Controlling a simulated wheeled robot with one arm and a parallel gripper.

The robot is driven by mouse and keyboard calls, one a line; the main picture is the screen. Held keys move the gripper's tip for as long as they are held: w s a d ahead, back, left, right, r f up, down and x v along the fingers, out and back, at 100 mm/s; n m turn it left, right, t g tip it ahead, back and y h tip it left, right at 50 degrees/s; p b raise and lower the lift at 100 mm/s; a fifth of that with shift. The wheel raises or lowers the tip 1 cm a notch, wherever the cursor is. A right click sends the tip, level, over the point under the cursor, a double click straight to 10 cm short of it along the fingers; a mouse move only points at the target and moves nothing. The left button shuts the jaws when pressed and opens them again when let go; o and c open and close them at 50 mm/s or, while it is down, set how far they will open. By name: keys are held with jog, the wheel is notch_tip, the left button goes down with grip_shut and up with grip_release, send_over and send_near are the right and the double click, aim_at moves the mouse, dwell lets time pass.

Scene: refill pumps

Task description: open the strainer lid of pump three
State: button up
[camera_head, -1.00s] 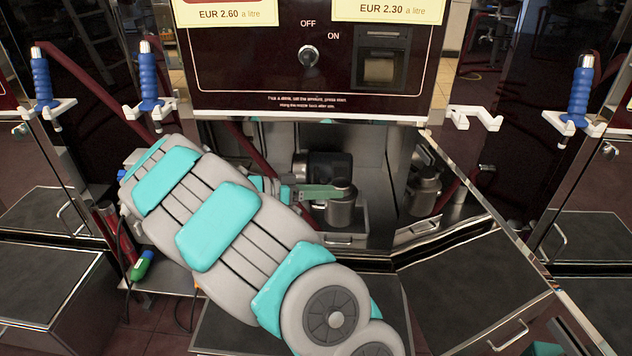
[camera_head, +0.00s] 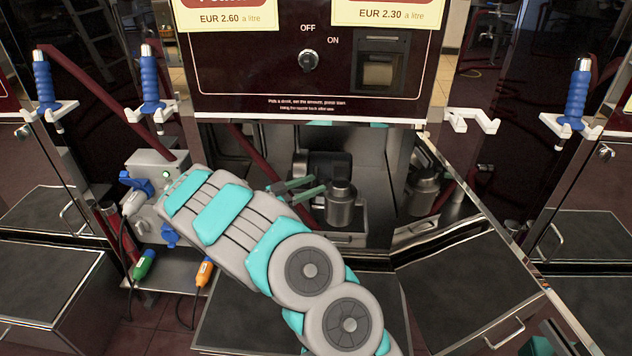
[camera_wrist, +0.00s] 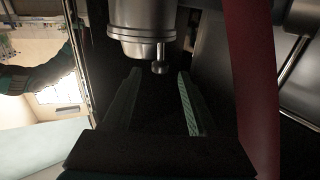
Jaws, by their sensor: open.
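A steel strainer pot (camera_head: 340,210) with a round lid (camera_head: 341,188) stands inside the open cabinet under the price panel. The lid sits on the pot. No pump number is readable. In the wrist view the steel pot (camera_wrist: 140,18) hangs into the top of the picture, with a small knob (camera_wrist: 160,66) on its near side. My gripper (camera_head: 317,184) is open and empty, just left of the pot at about lid height. Its two green fingers also show in the wrist view (camera_wrist: 158,75), apart, with the knob between and slightly beyond their tips.
A dark pump body (camera_head: 328,165) stands behind the pot. A grey box (camera_head: 150,178) with blue fittings is at left, above a green plug (camera_head: 144,265) and an orange plug (camera_head: 204,272). A dark red hose (camera_wrist: 252,90) runs close to the right finger. The cabinet walls are close.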

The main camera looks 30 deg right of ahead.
jog(key=shift+d, duration=0.85)
jog(key=shift+c, duration=0.2)
grip_shut()
dwell(0.6)
